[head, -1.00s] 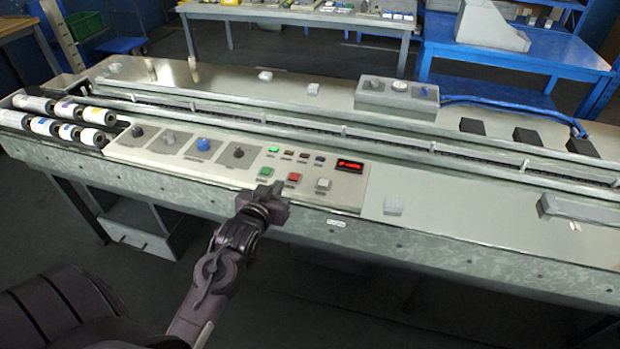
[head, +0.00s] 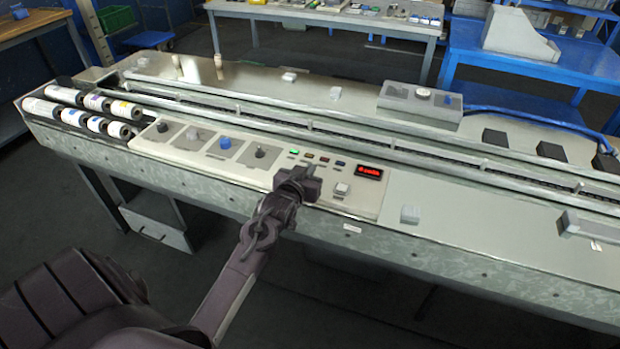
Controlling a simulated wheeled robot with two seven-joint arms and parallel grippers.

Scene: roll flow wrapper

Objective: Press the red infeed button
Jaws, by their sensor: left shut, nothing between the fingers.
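The red infeed button is hidden in the head view now, behind my left gripper. My left gripper (head: 299,178) is shut and empty, over the button row of the pale control panel (head: 185,155). Whether it touches a button cannot be told. The green button in the same row is hidden too. The white button (head: 341,189) shows just right of the gripper. A red lit display (head: 370,172) sits beyond it. My right gripper is not in view.
Several knobs, one a blue knob (head: 226,143), stand left of the gripper. Small lit indicators (head: 309,156) lie just behind it. White rolls (head: 60,112) sit at the far left. A grey box with knobs (head: 420,103) stands on the back ledge.

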